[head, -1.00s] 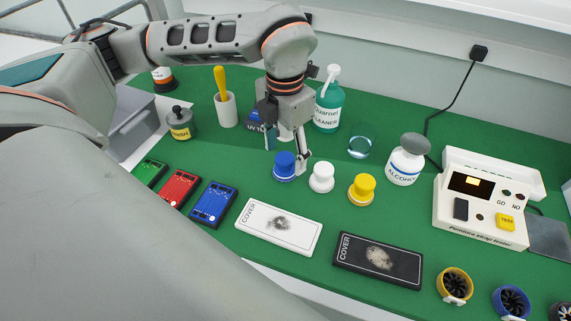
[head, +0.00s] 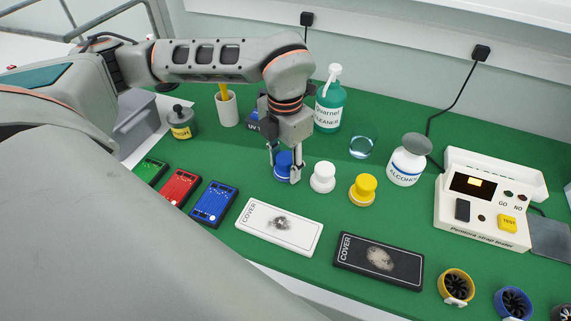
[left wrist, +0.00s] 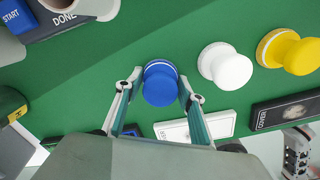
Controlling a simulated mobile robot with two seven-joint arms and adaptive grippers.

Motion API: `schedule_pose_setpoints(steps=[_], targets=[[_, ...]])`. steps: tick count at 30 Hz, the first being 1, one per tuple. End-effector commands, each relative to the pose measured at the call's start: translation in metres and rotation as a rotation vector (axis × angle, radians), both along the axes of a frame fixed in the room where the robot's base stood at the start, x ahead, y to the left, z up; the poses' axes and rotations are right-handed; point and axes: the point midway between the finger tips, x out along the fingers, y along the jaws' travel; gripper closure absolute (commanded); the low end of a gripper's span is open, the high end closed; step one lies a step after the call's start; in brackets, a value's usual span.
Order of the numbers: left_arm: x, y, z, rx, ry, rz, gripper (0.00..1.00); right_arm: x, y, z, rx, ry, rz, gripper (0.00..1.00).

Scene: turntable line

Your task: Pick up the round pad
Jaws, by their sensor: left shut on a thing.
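The round pads stand in a row on the green mat: a blue one (head: 283,166), a white one (head: 322,177) and a yellow one (head: 363,189). Each has a knob-like top on a wider base. My left gripper (head: 284,172) is over the blue pad, with one finger on each side of its knob, shut on it. In the left wrist view the blue pad (left wrist: 160,84) lies between the fingertips (left wrist: 160,88); the white pad (left wrist: 225,65) and yellow pad (left wrist: 290,50) are to its right. The pad appears still on the mat. My right gripper is not clearly in the head view.
A white cover (head: 279,229) and a black cover (head: 379,260), both smudged, lie in front. An alcohol bottle (head: 407,164), a glass disc (head: 361,147) and a cleaner bottle (head: 329,105) stand behind. Green, red and blue boards (head: 213,204) lie left; a tester (head: 485,205) stands right.

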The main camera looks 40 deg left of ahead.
Motion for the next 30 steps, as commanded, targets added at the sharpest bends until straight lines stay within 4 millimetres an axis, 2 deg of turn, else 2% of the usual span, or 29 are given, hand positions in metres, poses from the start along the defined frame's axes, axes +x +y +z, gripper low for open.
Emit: schedule_pose_setpoints(steps=[5, 11, 14, 24, 30], targets=[[0.0, 0.0, 0.004, 0.0, -0.001, 0.0, 0.81, 0.0, 0.0, 0.0, 0.0, 0.0, 0.0, 0.6], [0.001, 0.0, 0.025, -0.001, -0.005, 0.0, 0.81, 0.0, 0.0, 0.002, 0.001, -0.001, 0.0, 0.6], [0.002, 0.0, 0.045, 0.0, -0.006, 0.001, 0.81, 0.001, 0.0, 0.004, 0.003, -0.001, -0.002, 0.6], [0.002, 0.0, 0.139, 0.0, -0.008, 0.002, 0.81, 0.0, 0.001, 0.009, 0.006, 0.002, 0.0, 0.6], [0.001, 0.0, 0.178, 0.0, -0.005, 0.001, 0.81, 0.0, 0.001, 0.013, 0.005, -0.002, 0.0, 0.6]])
